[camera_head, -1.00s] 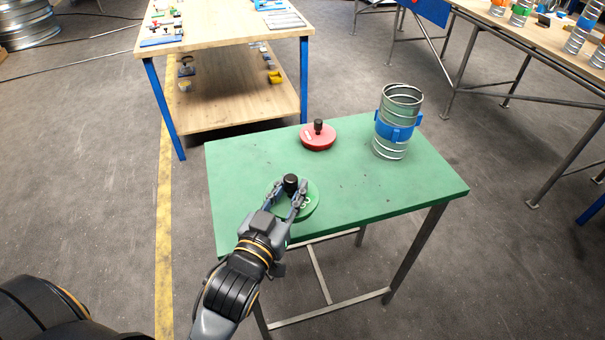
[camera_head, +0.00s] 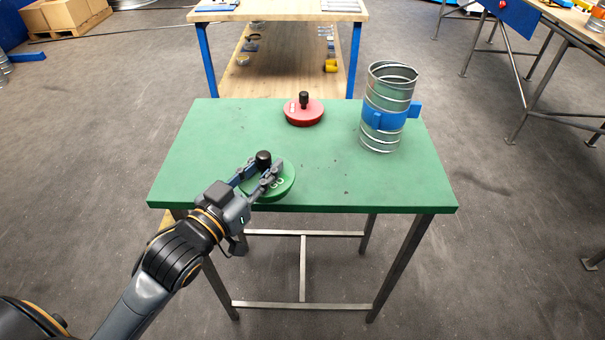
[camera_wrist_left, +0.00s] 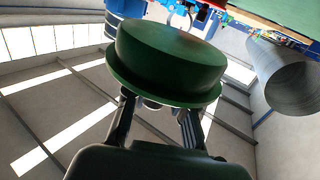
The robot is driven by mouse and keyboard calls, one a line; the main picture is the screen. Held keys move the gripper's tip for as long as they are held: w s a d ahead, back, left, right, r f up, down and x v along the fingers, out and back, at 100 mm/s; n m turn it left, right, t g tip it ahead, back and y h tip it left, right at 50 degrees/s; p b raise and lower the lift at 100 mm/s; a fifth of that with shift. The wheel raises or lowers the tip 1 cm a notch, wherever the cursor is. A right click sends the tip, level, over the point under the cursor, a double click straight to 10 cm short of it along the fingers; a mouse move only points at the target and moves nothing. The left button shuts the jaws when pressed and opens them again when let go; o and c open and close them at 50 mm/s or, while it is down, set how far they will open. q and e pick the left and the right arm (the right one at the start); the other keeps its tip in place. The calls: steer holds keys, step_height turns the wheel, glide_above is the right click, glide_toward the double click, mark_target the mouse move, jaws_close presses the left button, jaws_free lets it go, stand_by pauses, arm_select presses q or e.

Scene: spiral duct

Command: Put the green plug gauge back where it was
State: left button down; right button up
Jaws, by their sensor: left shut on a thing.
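The green plug gauge (camera_head: 284,184) is a round green disc with white marking and a black knob (camera_head: 263,158). In the head view it shows over the front left part of the green table (camera_head: 340,185). My left gripper (camera_head: 258,174) is shut on the knob, coming in from the front left. In the left wrist view the disc (camera_wrist_left: 170,62) fills the space in front of the fingers (camera_wrist_left: 160,120). I cannot tell whether the disc touches the tabletop. A red plug gauge (camera_head: 304,112) with a black knob sits at the table's back. My right gripper is not in view.
A ribbed metal duct (camera_head: 388,105) with a blue clamp (camera_head: 385,121) stands upright at the table's back right. A wooden bench (camera_head: 280,50) stands behind the table. The table's centre and front right are clear.

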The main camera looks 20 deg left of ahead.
arm_select(q)
steer(key=w+f, duration=0.1)
steer(key=w, duration=0.2)
steer(key=w+d+f, duration=0.1)
steer(key=w+f, duration=0.1)
steer(key=w, duration=0.1)
steer(key=w+d+f, duration=0.1)
steer(key=w+f, duration=0.1)
steer(key=w, duration=0.2)
steer(key=shift+d+p, duration=0.25)
steer(key=shift+p, duration=0.05)
steer(key=shift+w+d+f, duration=0.2)
steer(key=shift+w+f, duration=0.4)
steer(key=shift+w, duration=0.15)
steer(key=shift+w+d+f, duration=0.2)
steer(key=shift+w+f, duration=0.4)
steer(key=shift+w, duration=0.15)
steer(key=shift+s, duration=0.1)
steer(key=shift+f, duration=0.1)
steer(key=c, duration=1.1)
jaws_free()
steer(key=shift+f, duration=0.1)
